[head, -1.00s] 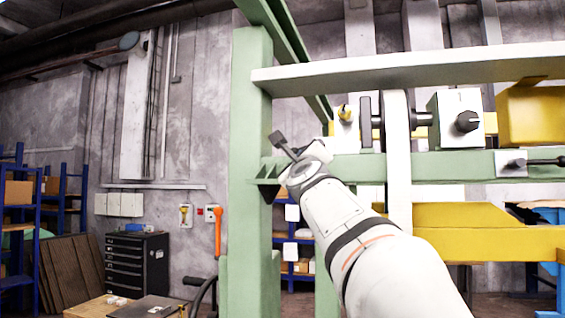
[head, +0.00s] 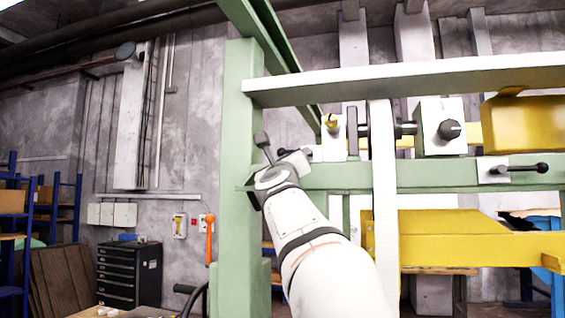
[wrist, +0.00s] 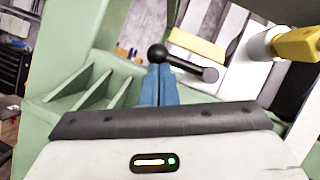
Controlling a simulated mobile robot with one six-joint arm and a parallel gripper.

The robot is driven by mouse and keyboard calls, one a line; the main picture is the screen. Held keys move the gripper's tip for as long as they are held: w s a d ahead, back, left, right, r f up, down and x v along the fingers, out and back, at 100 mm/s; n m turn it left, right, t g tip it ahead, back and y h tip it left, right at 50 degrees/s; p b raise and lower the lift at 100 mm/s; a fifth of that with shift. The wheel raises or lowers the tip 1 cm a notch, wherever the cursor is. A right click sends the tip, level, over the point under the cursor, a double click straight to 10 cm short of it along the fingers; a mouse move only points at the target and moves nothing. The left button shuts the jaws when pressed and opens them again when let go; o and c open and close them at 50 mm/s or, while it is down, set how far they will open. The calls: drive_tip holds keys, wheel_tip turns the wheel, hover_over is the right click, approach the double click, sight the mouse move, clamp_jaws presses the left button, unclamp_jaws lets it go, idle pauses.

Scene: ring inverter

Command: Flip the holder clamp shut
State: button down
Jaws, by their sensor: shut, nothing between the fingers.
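The holder clamp, a black lever with a ball end (wrist: 158,54), sits in front of my gripper in the wrist view. Its rod runs right to a dark pivot by a white plate. In the head view the dark lever (head: 263,142) tilts up and left beside the green post, just beyond my wrist. My gripper (wrist: 158,75) has blue fingers held together with nothing between them. Their tips are just below the ball end; whether they touch it, I cannot tell. In the head view my wrist hides the fingers.
A similar clamp (head: 520,168) lies level on the green beam (head: 430,177) at the right. The green post (head: 240,110) stands close by my wrist. A yellow-tipped part (wrist: 298,44) is at the right of the wrist view. A black drawer cabinet (head: 130,273) stands back left.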

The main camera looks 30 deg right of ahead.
drive_tip(key=shift+d, duration=0.1)
drive_tip(key=d+f+b+v, duration=0.2)
drive_tip(key=b+v, duration=0.4)
drive_tip(key=v, duration=0.7)
drive_tip(key=shift+b, duration=0.3)
drive_tip(key=shift+a, duration=0.1)
